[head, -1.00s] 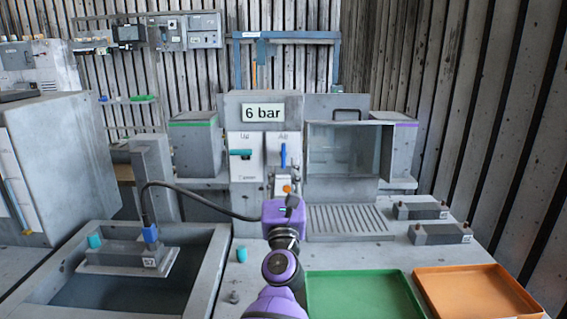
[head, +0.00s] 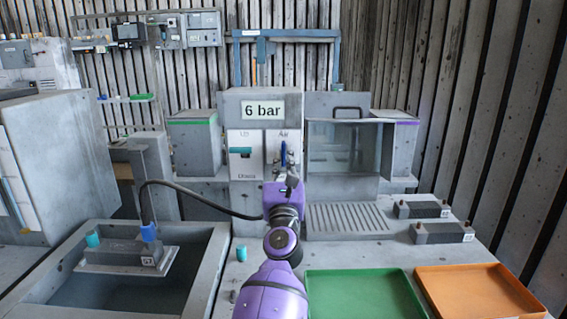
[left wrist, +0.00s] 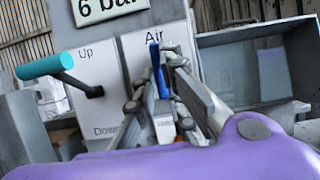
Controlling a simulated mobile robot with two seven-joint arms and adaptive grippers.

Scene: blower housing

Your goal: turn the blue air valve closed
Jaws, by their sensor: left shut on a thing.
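The blue air valve (head: 283,153) is an upright handle on the white "Air" panel of the housing, below the "6 bar" sign. It also shows in the left wrist view (left wrist: 155,58), upright between the finger ends. My left gripper (head: 284,160) is in front of the panel with its fingers at the valve. In the left wrist view its fingers (left wrist: 163,75) are shut on the blue handle, whose lower part they partly hide. My right gripper is not in view.
A teal lever (head: 240,151) on the "Up/Down" panel sticks out just left of the valve. A clear-fronted box (head: 343,147) stands to the right. Green (head: 362,300) and orange (head: 478,295) trays lie at the front right. A black cable (head: 200,200) runs at left.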

